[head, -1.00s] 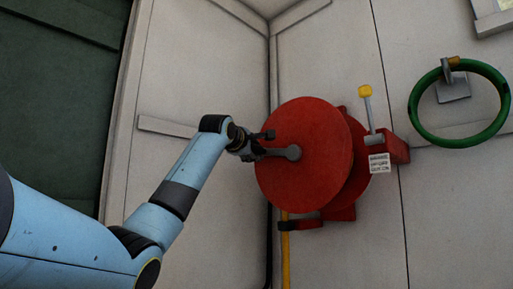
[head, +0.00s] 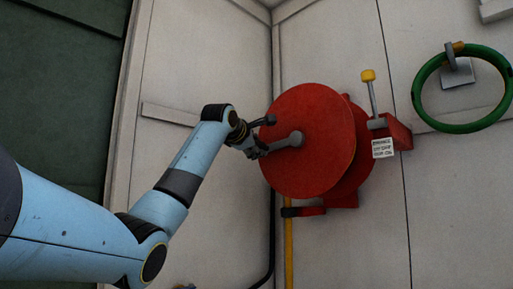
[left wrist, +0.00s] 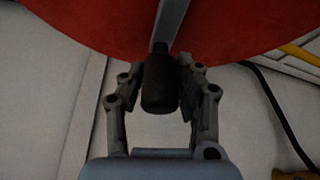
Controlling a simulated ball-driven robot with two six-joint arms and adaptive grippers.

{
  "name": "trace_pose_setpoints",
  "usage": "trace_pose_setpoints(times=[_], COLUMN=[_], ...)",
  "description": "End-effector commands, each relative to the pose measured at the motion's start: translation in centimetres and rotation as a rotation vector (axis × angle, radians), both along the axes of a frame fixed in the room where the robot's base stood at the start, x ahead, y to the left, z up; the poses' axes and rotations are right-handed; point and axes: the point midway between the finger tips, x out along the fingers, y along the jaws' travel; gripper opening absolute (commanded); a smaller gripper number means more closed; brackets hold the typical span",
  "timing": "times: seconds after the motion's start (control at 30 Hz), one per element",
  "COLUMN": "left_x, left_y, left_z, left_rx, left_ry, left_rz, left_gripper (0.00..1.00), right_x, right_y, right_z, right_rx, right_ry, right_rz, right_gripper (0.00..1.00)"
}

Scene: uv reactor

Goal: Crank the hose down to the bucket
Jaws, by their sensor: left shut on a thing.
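A red hose reel (head: 312,140) is mounted on the wall near the corner. A grey crank arm (head: 284,143) runs from its hub to the left. My left gripper (head: 257,140) is at the crank's outer end. In the left wrist view the dark crank handle (left wrist: 159,84) sits between the fingers of my left gripper (left wrist: 160,88), which is shut on it. A yellow hose (head: 288,240) hangs straight down below the reel. A lever with a yellow knob (head: 368,76) stands upright at the reel's right. No bucket shows. My right gripper is out of view.
A green hose ring (head: 423,105) hangs on a wall hook at the right. A white label (head: 383,148) is fixed under the lever. A black cable (head: 270,240) runs down the corner beside the yellow hose. A dark green panel (head: 55,90) stands at the far left.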

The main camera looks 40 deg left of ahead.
Motion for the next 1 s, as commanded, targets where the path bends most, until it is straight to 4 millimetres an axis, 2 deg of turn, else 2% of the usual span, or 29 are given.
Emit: trace_pose_setpoints(times=[0.03,0.07,0.2,0.23,0.5,0.63,1.0], left_x=[0.0,0.0,0.0,0.0,-0.1,-1.2,-8.6], left_y=[0.0,0.0,0.0,0.0,0.0,-0.3,-2.6], left_z=[0.0,0.0,0.0,0.1,0.1,0.2,1.0], left_rx=[0.000,0.000,0.000,0.000,0.002,0.003,0.007], left_ry=[0.000,0.000,-0.001,-0.001,-0.002,-0.003,-0.002], left_rz=[-0.001,-0.001,-0.001,-0.001,-0.001,0.001,0.001], left_gripper=[0.00,0.35,0.53,0.55,0.55,0.55,0.55], right_x=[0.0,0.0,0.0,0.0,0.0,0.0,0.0], right_y=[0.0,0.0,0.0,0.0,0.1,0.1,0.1], right_z=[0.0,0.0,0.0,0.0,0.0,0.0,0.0], right_rx=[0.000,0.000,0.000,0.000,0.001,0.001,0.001], right_ry=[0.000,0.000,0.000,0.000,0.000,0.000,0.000], right_rz=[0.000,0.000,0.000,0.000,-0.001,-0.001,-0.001], right_gripper=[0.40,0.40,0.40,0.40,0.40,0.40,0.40])
